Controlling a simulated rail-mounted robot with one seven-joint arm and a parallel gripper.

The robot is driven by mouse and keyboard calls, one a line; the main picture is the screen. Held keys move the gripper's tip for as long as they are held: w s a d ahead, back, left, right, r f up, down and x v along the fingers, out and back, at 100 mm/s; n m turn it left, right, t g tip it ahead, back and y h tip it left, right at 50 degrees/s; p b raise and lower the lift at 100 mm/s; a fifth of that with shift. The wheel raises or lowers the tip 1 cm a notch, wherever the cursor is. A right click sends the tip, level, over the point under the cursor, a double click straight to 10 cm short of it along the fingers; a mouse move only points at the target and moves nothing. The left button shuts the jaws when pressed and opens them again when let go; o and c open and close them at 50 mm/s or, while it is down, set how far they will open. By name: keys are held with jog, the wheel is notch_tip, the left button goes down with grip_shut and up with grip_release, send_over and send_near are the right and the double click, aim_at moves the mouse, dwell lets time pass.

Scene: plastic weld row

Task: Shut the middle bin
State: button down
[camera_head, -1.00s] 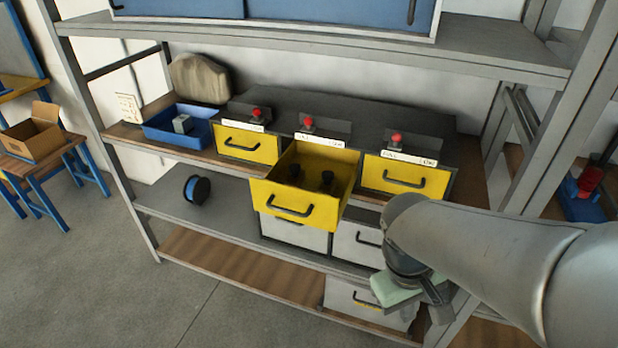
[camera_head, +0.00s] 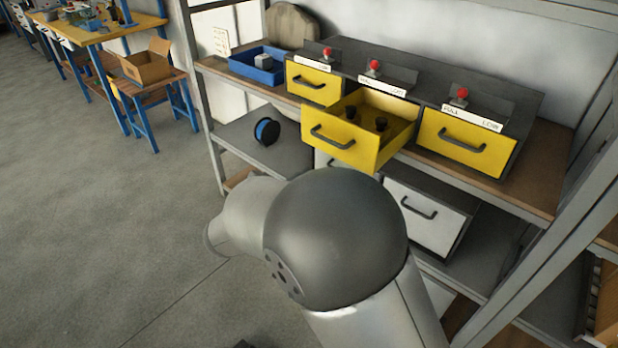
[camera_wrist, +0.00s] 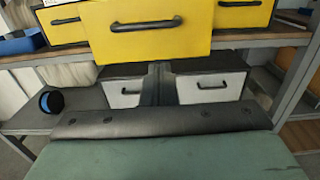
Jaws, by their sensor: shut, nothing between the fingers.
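The middle bin (camera_head: 345,139) is a yellow drawer with a black handle, pulled well out of the upper row. Two dark knob-like parts stand inside it. In the wrist view its yellow front (camera_wrist: 150,32) fills the upper middle. My gripper (camera_wrist: 158,72) is shut and empty, its dark fingers pointing at the lower edge of that front. I cannot tell whether they touch it. In the head view my arm hides the gripper. The left yellow bin (camera_head: 313,84) and the right yellow bin (camera_head: 463,146) are shut. A red knob (camera_head: 375,66) stands above the middle bin.
White bins (camera_head: 428,215) sit on the shelf below. A blue tray (camera_head: 257,68) with a grey block stands left of the yellow bins, and a blue-and-black spool (camera_head: 267,131) lies below it. A grey upright (camera_head: 560,255) bounds the right side.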

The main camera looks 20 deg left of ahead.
jog(key=x, duration=1.1)
jog(key=shift+d, duration=0.1)
